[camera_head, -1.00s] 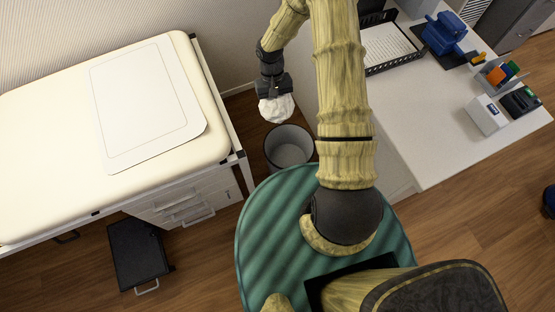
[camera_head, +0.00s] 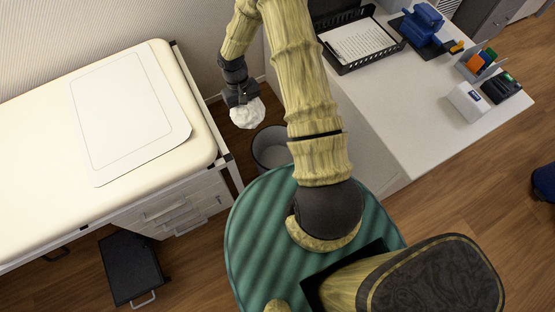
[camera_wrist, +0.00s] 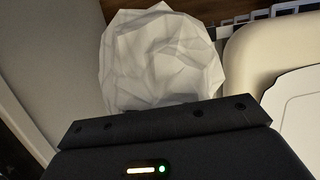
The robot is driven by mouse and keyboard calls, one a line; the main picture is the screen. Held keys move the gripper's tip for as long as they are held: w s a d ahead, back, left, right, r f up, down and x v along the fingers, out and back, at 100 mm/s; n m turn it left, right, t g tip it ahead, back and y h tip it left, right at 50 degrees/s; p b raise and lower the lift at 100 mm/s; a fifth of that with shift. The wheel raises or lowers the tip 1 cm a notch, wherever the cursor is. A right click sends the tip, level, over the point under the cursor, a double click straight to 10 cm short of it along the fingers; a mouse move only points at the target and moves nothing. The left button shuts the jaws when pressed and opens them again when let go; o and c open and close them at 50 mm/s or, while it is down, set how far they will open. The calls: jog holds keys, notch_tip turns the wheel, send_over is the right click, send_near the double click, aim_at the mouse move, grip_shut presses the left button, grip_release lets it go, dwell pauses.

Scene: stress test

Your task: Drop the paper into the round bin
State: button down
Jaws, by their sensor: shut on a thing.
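A crumpled white ball of paper (camera_head: 247,113) is held at the end of my gripper (camera_head: 242,100), above the floor between the exam couch and the desk. In the wrist view the paper (camera_wrist: 160,62) fills the upper middle, just beyond the dark gripper body; the fingertips are hidden there. The round grey bin (camera_head: 271,150) stands on the floor between couch and desk, open at the top. In the head view the paper appears up and left of the bin's opening, not over its middle. My arm covers part of the bin's right side.
A cream couch (camera_head: 200,140) with drawers stands at the left. A white desk (camera_head: 385,125) at the right carries a paper tray (camera_head: 358,45), a blue punch (camera_head: 422,25) and a small white box (camera_head: 467,101). A black step (camera_head: 131,268) lies on the floor.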

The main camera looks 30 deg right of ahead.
jog(key=w+d+f+n+t+b, duration=0.1)
jog(key=d+f+n+b, duration=0.4)
jog(key=f+b, duration=0.8)
jog(key=w+d+f+n+t+h+b, duration=0.1)
jog(key=d+f+n+b, duration=0.3)
jog(key=f+n+b, duration=0.7)
jog(key=w+d+f+n+t+h+b, duration=0.1)
jog(key=d+f+n+b, duration=0.4)
jog(key=f+b, duration=1)
jog(key=w+n+t+b, duration=0.1)
jog(key=n+b, duration=0.2)
jog(key=b, duration=0.3)
jog(key=shift+d+n+t, duration=0.3)
jog(key=shift+t, duration=0.1)
jog(key=shift+f, duration=0.1)
notch_tip(320, 180, down, 6)
jog(key=b, duration=0.7)
jog(key=c, duration=1.3)
grip_release()
jog(key=shift+c, duration=0.2)
